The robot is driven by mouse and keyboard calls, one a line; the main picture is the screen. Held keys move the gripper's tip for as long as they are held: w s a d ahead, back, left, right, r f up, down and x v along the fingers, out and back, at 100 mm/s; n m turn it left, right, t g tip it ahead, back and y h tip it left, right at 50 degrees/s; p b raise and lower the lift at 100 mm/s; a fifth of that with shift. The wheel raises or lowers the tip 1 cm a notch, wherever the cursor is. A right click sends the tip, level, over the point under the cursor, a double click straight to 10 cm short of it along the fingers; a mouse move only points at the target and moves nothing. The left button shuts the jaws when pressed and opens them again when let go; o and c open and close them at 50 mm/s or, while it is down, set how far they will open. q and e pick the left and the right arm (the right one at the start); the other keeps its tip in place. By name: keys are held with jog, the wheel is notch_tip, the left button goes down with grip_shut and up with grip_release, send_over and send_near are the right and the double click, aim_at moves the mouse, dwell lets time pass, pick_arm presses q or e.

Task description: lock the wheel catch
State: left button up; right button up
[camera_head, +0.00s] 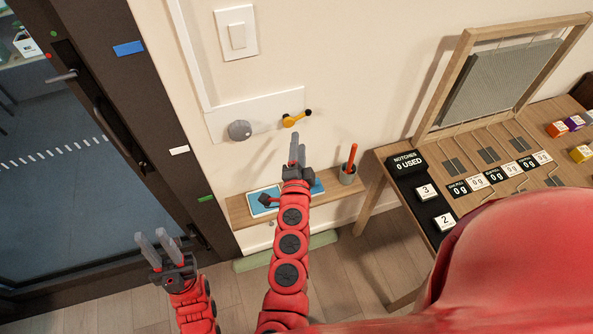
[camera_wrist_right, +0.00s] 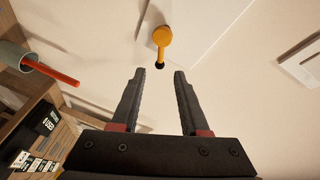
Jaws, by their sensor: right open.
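A white panel (camera_head: 262,115) on the wall carries a grey round knob (camera_head: 239,130) at its left and a yellow lever (camera_head: 297,118) with a dark end at its right. In the right wrist view the yellow lever (camera_wrist_right: 162,37) lies beyond the fingertips, near the middle, its dark tip pointing down toward the gap. My right gripper (camera_head: 297,146) is open and empty, just below the lever in the head view and not touching it. My left gripper (camera_head: 151,238) is open and empty at the lower left, in front of the dark door.
A wooden shelf (camera_head: 238,212) below the panel holds a blue tray and a grey cup (camera_head: 347,174) with a red stick. A light switch (camera_head: 237,33) is above.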

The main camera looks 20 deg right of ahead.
jog(key=p+v, duration=0.1)
jog(key=v, duration=0.7)
jog(key=shift+s+p, duration=0.2)
jog(key=shift+p, duration=0.1)
jog(key=shift+a, duration=0.1)
